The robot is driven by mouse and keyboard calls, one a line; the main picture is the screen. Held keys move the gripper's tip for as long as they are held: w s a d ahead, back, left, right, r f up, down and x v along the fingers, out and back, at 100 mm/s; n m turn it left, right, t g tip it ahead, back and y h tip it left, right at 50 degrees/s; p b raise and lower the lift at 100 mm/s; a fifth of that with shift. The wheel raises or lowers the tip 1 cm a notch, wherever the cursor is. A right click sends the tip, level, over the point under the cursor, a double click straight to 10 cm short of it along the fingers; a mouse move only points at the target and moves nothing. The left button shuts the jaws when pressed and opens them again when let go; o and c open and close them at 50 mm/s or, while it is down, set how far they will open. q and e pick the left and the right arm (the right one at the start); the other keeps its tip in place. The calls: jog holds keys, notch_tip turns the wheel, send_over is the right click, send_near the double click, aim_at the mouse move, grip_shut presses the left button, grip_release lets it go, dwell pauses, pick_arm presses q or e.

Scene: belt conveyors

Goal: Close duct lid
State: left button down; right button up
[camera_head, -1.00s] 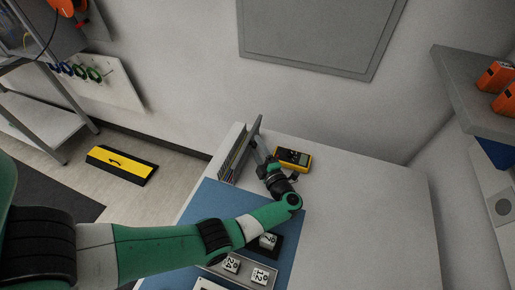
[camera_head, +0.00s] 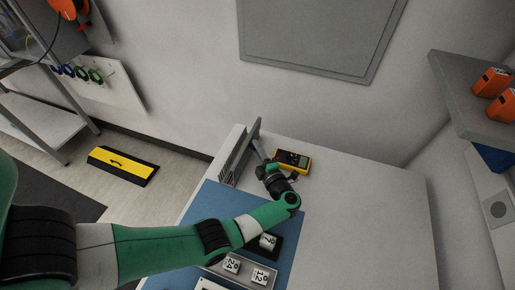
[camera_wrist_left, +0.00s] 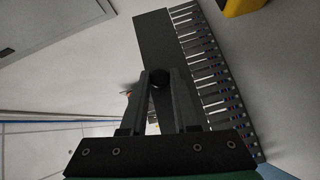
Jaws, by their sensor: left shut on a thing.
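The slotted grey duct (camera_head: 232,163) stands on the far left part of the table. In the left wrist view its comb-like side, with coloured wires in the slots, shows at the right (camera_wrist_left: 213,75). The grey duct lid (camera_head: 253,136) stands raised along the duct, swung open; it shows as a dark flat strip in the left wrist view (camera_wrist_left: 163,35). My left gripper (camera_head: 262,163) is at the lid's right side, shut on it; its fingertips (camera_wrist_left: 160,76) meet around a dark round part there. My right gripper is not in view.
A yellow multimeter (camera_head: 293,160) lies just right of my left gripper. A blue mat (camera_head: 215,203) and number blocks (camera_head: 260,275) lie nearer. The table's right part (camera_head: 375,220) is clear. The wall stands behind, and a grey shelf (camera_head: 465,95) juts out at right.

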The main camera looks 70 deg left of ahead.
pick_arm(q)
jog(key=s+r+n+h+p, duration=0.1)
jog(key=p, duration=0.3)
jog(key=a+n+t+h+p, duration=0.1)
jog(key=h+p, duration=0.1)
jog(key=p, duration=0.3)
jog(key=s+a+r+n+t+h+p, duration=0.1)
jog(key=n+h+p, duration=0.1)
jog(key=p, duration=0.3)
jog(key=shift+s+a+r, duration=0.25)
jog(key=shift+s+r, duration=0.05)
jog(key=shift+s, duration=0.05)
jog(key=s+a+n+t+h+p, duration=0.1)
jog(key=h+p, duration=0.1)
jog(key=p, duration=0.2)
jog(key=s+a+f+n+t+h+p, duration=0.1)
jog(key=n+t+p, duration=0.1)
jog(key=p, duration=0.2)
jog(key=s+a+f+n+t+h+p, duration=0.1)
jog(key=h+p, duration=0.1)
jog(key=p, duration=0.2)
jog(key=shift+a+f+h, duration=0.1)
jog(key=shift+f+h, duration=0.15)
jog(key=shift+h, duration=0.05)
jog(key=shift+s+a+f+n+t, duration=0.1)
jog(key=shift+a+f+n+t, duration=0.1)
jog(key=shift+n+t, duration=0.25)
jog(key=shift+s+f+t+h+b, duration=0.1)
jog(key=shift+f+t+h+b, duration=0.05)
jog(key=shift+t+h+b, duration=0.3)
